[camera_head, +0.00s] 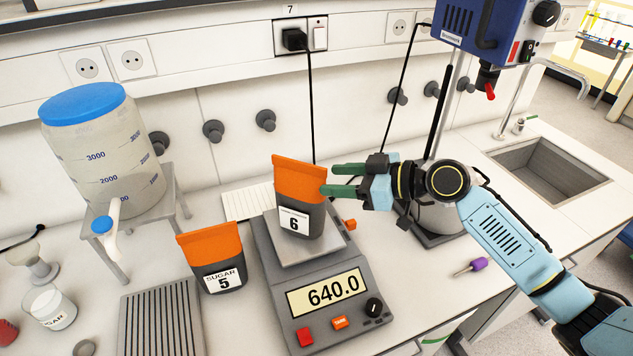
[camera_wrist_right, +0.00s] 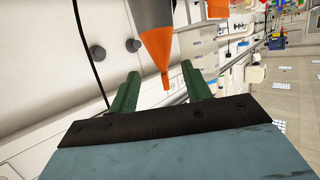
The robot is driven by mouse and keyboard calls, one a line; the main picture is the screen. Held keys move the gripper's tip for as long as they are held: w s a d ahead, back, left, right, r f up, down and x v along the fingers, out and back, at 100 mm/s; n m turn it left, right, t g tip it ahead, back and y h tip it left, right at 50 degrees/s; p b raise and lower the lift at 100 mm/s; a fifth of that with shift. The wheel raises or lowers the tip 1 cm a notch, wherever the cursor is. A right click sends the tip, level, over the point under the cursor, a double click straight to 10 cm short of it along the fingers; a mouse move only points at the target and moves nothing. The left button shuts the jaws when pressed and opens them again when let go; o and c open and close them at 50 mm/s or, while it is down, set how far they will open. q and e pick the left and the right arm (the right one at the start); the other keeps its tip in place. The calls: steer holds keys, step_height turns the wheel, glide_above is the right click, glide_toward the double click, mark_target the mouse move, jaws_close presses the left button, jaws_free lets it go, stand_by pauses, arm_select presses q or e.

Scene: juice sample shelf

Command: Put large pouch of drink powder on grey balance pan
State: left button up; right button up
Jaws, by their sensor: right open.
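The large pouch (camera_head: 299,197), dark grey with an orange top and a label reading 6, stands upright on the grey balance pan (camera_head: 312,251). The small print on its label is too blurred to read. The balance display (camera_head: 327,292) reads 640.0. My right gripper (camera_head: 333,180) is open just right of the pouch's upper part, with its green fingers pointing left at it. In the right wrist view, the pouch's orange edge (camera_wrist_right: 157,45) shows by the open fingertips (camera_wrist_right: 160,80); contact cannot be told. My left gripper is not in view.
A smaller sugar pouch (camera_head: 211,258) labelled 5 stands left of the balance. A large blue-lidded container (camera_head: 105,150) on a stand is at the left. A blue-headed stand device (camera_head: 490,30) is behind my right arm. A purple-handled tool (camera_head: 478,264) lies on the bench at right.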

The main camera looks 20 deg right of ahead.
steer(key=shift+b+v, duration=0.45)
steer(key=shift+v, duration=2)
